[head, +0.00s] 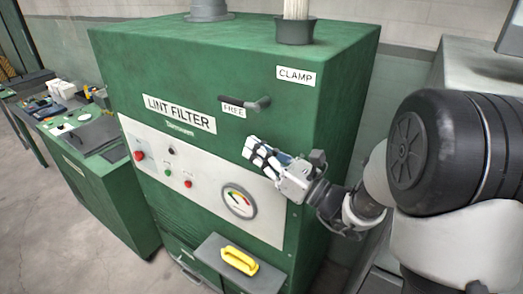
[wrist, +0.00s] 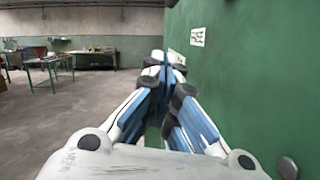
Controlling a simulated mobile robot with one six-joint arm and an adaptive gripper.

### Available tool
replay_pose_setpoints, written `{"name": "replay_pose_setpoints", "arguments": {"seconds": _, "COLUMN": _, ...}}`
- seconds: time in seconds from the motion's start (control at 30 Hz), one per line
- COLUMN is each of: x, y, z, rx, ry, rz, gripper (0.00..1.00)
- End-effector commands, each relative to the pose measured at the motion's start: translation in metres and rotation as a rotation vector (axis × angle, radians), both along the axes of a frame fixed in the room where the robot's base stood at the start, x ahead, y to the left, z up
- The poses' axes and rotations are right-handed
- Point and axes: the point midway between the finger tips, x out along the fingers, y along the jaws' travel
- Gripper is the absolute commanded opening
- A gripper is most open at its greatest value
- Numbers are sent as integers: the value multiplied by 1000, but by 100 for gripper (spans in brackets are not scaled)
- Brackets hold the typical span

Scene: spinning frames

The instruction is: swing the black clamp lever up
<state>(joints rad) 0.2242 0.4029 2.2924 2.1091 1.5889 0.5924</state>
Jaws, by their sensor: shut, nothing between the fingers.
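The black clamp lever (head: 236,101) is on the green lint filter cabinet's front in the head view. Its dark handle points left from a grey pivot at its right end and lies close to level. The FREE label (head: 234,112) is just below the handle; the CLAMP label (head: 296,76) is up and to the right. My gripper (head: 250,147) is shut and empty, below the lever and apart from it in the picture. In the wrist view its fingertips (wrist: 165,62) meet beside the green wall, and I cannot make out the lever there.
The green cabinet (head: 200,60) carries a panel with several buttons and a gauge (head: 239,200) below my gripper. A green bench (head: 95,150) stands at the left. Open floor (wrist: 60,110) lies left in the wrist view.

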Motion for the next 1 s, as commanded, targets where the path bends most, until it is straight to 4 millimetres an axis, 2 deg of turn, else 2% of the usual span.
{"name": "replay_pose_setpoints", "arguments": {"seconds": 0.03, "x": 6, "y": 11, "z": 3, "rx": 1, "ry": -2, "rz": 7, "gripper": 0}}
{"name": "replay_pose_setpoints", "arguments": {"seconds": 0.27, "x": 37, "y": 46, "z": 15, "rx": 1, "ry": -1, "rz": 5, "gripper": 0}}
{"name": "replay_pose_setpoints", "arguments": {"seconds": 0.4, "x": 42, "y": 42, "z": 38, "rx": 0, "ry": -4, "rz": 0, "gripper": 0}}
{"name": "replay_pose_setpoints", "arguments": {"seconds": 0.57, "x": 44, "y": 40, "z": 51, "rx": 1, "ry": -2, "rz": -1, "gripper": 0}}
{"name": "replay_pose_setpoints", "arguments": {"seconds": 1.0, "x": 44, "y": 40, "z": 54, "rx": 1, "ry": 0, "rz": 0, "gripper": 0}}
